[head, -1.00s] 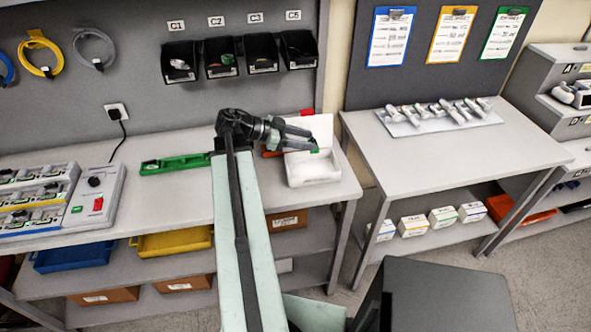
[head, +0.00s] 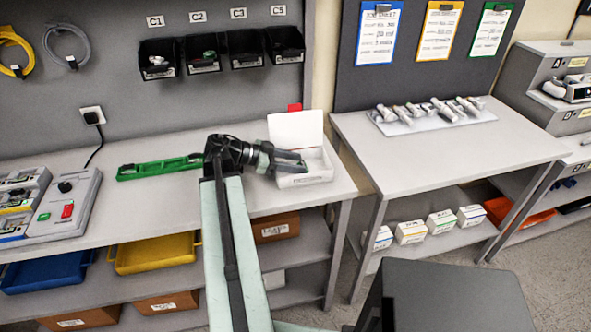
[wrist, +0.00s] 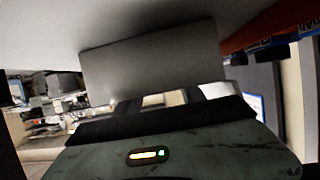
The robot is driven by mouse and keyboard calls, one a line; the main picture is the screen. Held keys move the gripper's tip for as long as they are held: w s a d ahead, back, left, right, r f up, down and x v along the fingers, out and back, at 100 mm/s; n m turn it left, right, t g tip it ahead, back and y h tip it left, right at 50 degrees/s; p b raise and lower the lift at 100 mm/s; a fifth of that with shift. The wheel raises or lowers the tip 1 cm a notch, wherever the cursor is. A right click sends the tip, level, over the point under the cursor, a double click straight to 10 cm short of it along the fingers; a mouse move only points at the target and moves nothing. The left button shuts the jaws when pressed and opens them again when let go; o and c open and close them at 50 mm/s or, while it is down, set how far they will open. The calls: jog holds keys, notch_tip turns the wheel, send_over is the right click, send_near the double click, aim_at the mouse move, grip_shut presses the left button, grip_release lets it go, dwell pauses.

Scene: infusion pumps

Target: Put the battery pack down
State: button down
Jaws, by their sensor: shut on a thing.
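My gripper (head: 303,164) is at the open white box (head: 314,177) on the bench. Its fingers point right and overlap the box opening in the head view. I cannot tell whether the fingertips are inside or just above it. In the wrist view, a plain grey block (wrist: 155,65) sits at the middle, at the gripper's fingers, and looks like the battery pack held in them. In the head view the pack is too small and hidden to make out. The box's white lid (head: 296,130) stands up behind the opening.
A green tray (head: 160,168) lies left of my arm on the bench. A grey device (head: 66,205) with red and green buttons stands farther left. Dark bins (head: 246,47) hang above. A second table (head: 455,150) stands right, past a gap.

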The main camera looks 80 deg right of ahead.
jog(key=shift+r, duration=0.15)
jog(key=shift+f, duration=0.2)
jog(key=c, duration=0.7)
grip_release()
jog(key=shift+r+p, duration=0.3)
jog(key=p+v, duration=0.4)
jog(key=v, duration=0.7)
jog(key=shift+w, duration=0.25)
jog(key=shift+w+a, duration=0.2)
